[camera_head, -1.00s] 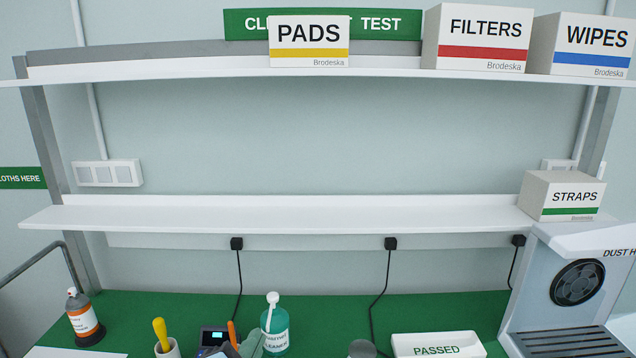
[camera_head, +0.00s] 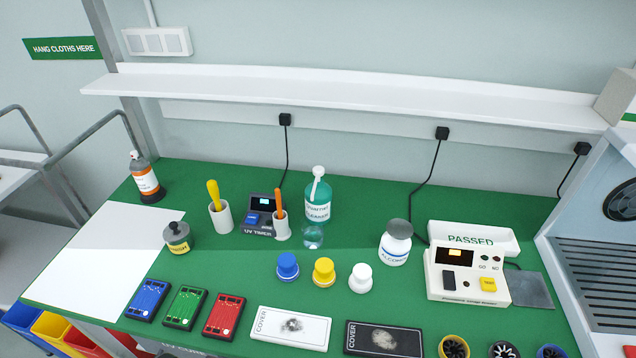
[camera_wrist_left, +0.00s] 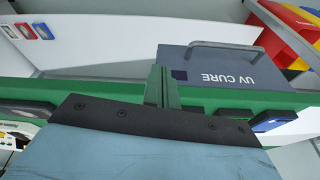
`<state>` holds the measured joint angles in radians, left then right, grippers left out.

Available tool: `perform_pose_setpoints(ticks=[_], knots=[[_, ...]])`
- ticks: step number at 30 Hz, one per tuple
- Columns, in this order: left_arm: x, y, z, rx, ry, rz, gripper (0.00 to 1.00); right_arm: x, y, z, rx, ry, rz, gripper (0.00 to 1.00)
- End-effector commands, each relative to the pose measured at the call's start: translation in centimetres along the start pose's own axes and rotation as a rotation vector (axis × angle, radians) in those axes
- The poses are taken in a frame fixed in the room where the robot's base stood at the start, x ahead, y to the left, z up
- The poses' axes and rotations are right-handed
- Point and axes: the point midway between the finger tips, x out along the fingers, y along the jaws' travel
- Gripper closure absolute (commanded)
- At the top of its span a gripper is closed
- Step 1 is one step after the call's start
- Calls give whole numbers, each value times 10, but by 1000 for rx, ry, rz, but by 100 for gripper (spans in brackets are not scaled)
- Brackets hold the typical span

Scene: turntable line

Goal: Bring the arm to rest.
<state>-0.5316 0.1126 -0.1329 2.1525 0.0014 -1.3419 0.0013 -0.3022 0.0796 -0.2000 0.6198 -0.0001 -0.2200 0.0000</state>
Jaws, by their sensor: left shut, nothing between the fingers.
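My left gripper (camera_wrist_left: 162,86) shows in the left wrist view as two slim green fingers closed together, with nothing between them. It is beyond a dark bolted bar with a pale blue surface. A grey UV CURE box (camera_wrist_left: 215,66) with a metal handle lies beyond the fingers, close by in the picture, and the green bench edge (camera_wrist_left: 55,92) runs behind them. I cannot tell the exact gap. Neither gripper shows in the head view.
The green bench (camera_head: 340,250) holds bottles, coloured knobs, a tester (camera_head: 466,275), blue, green and red boards, and two covers (camera_head: 290,327). A white sheet (camera_head: 95,255) lies at left. Coloured bins (camera_head: 50,328) stand at the lower left. A shelf (camera_head: 350,83) crosses above.

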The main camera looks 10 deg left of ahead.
Motion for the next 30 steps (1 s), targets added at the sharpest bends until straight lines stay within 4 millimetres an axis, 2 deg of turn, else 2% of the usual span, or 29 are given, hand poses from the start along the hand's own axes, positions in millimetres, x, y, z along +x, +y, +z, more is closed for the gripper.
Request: perform_pose_setpoints(ticks=[1, 5, 8, 12, 18, 21, 24, 27, 30], knots=[[23, 1, 7, 2, -13, 1, 100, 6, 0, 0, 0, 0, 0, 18], [81, 4, 28, 6, -35, 5, 100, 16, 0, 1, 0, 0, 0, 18], [129, 6, 52, 10, -54, 7, 100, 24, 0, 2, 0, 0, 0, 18], [188, 8, 92, 16, -81, 10, 100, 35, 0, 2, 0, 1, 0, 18], [256, 12, 162, 25, -120, 15, 100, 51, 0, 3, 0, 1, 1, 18], [281, 13, 200, 30, -139, 16, 100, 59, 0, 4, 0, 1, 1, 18], [298, 13, 235, 34, -155, 18, 100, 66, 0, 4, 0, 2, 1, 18], [308, 13, 263, 37, -167, 19, 100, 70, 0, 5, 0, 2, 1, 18], [312, 12, 281, 40, -173, 19, 100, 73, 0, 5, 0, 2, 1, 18]])
